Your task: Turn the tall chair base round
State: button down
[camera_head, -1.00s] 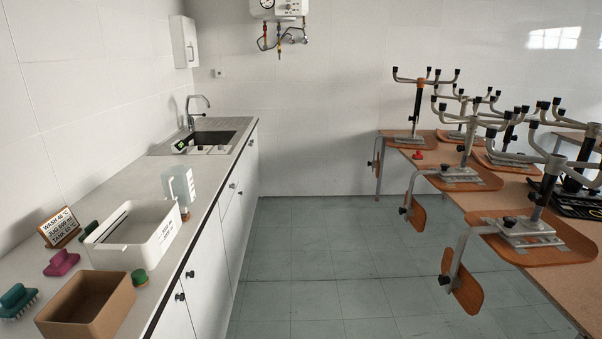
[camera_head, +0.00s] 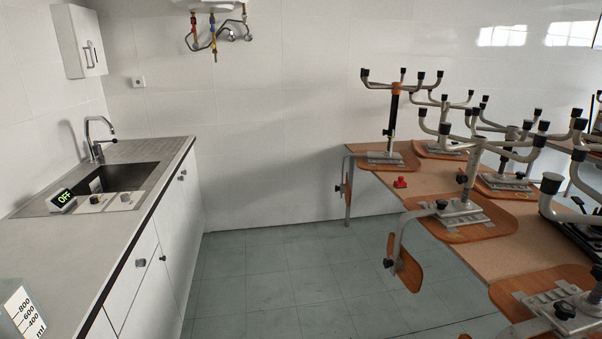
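Several stripped chairs stand upside down on the wooden table, their pronged bases pointing up. The one with the tallest column, a black post with an orange collar (camera_head: 393,112), is at the table's far left corner. Its grey prongs with black caps spread at the top. Its wooden seat (camera_head: 378,158) lies on the table and its backrest (camera_head: 346,189) hangs past the left edge. A shorter base (camera_head: 463,187) stands nearer, on its own wooden seat. My gripper is not in view.
A red object (camera_head: 400,182) lies on the table (camera_head: 432,267) near the tall chair. A counter (camera_head: 95,240) with a sink (camera_head: 115,178) and a display reading OFF (camera_head: 63,199) runs along the left. Clear tiled floor (camera_head: 285,280) lies between counter and table.

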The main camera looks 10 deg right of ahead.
aim_at(396, 88)
jog(key=i, duration=1.75)
jog(key=u, duration=0.05)
